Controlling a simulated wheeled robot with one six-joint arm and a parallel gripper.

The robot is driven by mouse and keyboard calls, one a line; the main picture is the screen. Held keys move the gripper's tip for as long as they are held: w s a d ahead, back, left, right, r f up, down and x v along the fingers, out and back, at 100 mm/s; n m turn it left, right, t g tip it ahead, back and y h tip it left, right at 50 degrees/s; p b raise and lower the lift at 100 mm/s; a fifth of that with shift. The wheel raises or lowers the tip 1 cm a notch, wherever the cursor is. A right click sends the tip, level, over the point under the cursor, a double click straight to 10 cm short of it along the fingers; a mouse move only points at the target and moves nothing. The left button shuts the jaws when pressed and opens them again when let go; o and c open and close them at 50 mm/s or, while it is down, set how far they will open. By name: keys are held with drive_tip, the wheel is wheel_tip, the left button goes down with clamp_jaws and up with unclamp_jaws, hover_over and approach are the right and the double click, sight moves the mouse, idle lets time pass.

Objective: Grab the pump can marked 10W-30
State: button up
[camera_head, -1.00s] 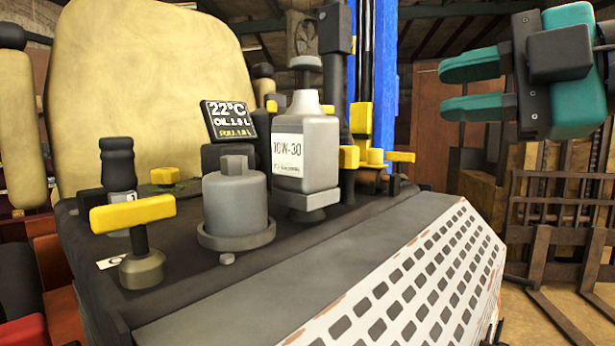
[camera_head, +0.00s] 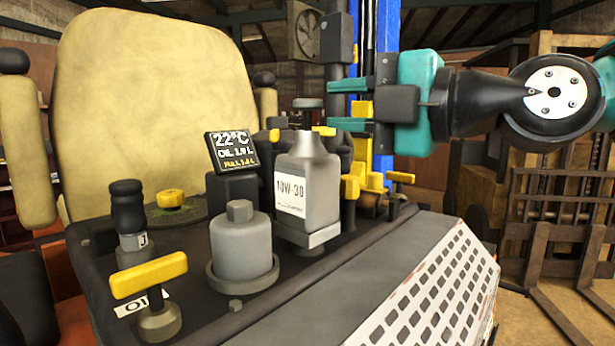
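The pump can (camera_head: 321,196) is a grey, square-shouldered bottle with a white label reading 10W-30. It stands upright on the dark machine deck, with a dark pump head (camera_head: 308,103) on its narrow neck. My gripper (camera_head: 328,105) has teal fingers and reaches in from the right, pointing left. The fingers are apart, one above the other, with nothing seen between them. Their tips are just right of the pump head in the picture, above the can's body. I cannot tell how they compare in depth.
A grey capped cylinder (camera_head: 241,248) stands close left of the can. A yellow T-handle (camera_head: 149,275), a dark knobbed lever (camera_head: 128,208) and a small display (camera_head: 231,150) are further left. Yellow levers (camera_head: 350,187) and a blue mast (camera_head: 385,40) crowd the right and back.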

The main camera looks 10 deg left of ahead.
sight(321, 105)
drive_tip(key=p+x, duration=0.4)
drive_tip(key=shift+a+r, duration=0.2)
drive_tip(key=shift+a, duration=0.2)
drive_tip(key=shift+w+a+f, duration=0.1)
drive_tip(key=shift+a+f, duration=0.05)
drive_tip(key=shift+a, duration=0.05)
clamp_jaws()
idle(0.9)
